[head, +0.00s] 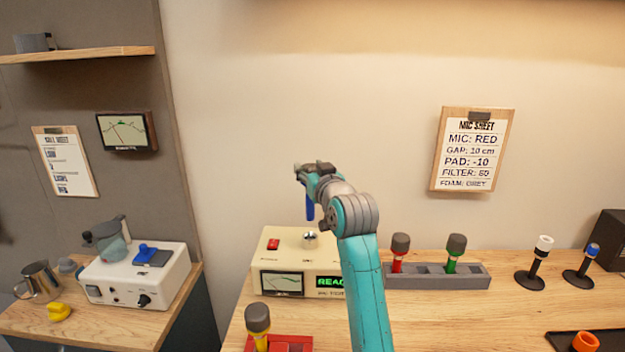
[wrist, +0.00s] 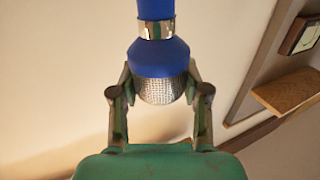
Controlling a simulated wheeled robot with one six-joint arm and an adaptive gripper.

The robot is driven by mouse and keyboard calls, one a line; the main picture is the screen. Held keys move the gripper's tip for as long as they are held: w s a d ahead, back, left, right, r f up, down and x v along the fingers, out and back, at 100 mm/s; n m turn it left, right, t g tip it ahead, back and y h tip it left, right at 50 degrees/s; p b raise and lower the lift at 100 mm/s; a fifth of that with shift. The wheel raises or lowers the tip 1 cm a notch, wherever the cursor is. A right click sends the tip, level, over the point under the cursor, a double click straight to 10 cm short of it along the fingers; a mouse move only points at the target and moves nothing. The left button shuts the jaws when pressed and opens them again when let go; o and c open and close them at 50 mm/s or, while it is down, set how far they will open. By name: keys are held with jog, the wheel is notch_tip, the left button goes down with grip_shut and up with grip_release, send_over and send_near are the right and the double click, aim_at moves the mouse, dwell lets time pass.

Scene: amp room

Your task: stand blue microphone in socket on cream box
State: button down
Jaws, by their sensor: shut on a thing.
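My gripper (head: 311,170) is above the cream box (head: 283,250), shut on the blue microphone (head: 310,209). The blue body hangs down from the jaws, roughly upright. In the wrist view the fingers grip the silver mesh head of the blue microphone (wrist: 156,60), and its blue body with a silver band points away from my gripper (wrist: 160,88). A round silver fitting (head: 310,238) is on the box top just below the microphone and looks like the socket. A gap seems to separate them. My arm covers the box's right side.
A grey rack (head: 440,281) right of my arm holds a red and a green microphone. A yellow microphone (head: 258,322) stands at the front left. Black stands (head: 531,280) are at the right. A clipboard (head: 473,150) hangs on the wall.

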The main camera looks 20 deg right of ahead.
jog(key=shift+w+a+f, duration=0.1)
jog(key=shift+w, duration=0.05)
jog(key=shift+f, duration=3.85)
jog(key=shift+c, duration=2.3)
grip_release()
jog(key=s+d, duration=0.1)
jog(key=s, duration=1.1)
jog(key=shift+s, duration=0.1)
